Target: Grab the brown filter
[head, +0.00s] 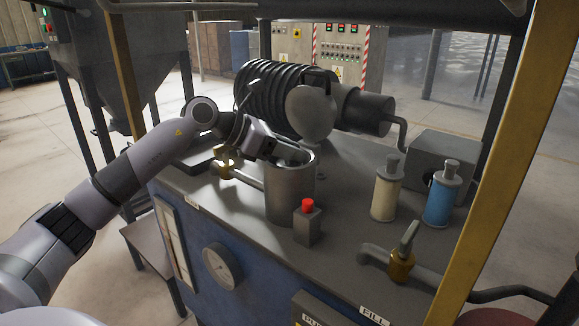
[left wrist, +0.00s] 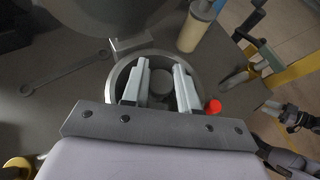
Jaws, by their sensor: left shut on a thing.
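My left gripper (head: 285,158) reaches into the open top of a grey metal cylinder (head: 289,195). In the left wrist view, its two light fingers (left wrist: 160,72) are inside the cylinder's rim (left wrist: 119,72), on either side of a round grey part (left wrist: 161,84), and it is shut on that part. This looks like the top of a filter; its body and colour are hidden inside the cylinder. I see no clearly brown filter. A cream filter (head: 384,198) and a blue filter (head: 439,200) stand upright to the right.
A red button (head: 308,205) on a grey box stands just in front of the cylinder. A brass valve (head: 402,265) sits at the front right. A coiled machine part (head: 272,97) is behind. A wrench (left wrist: 60,75) lies on the bench. Dark arm-like parts show at the left wrist view's right edge.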

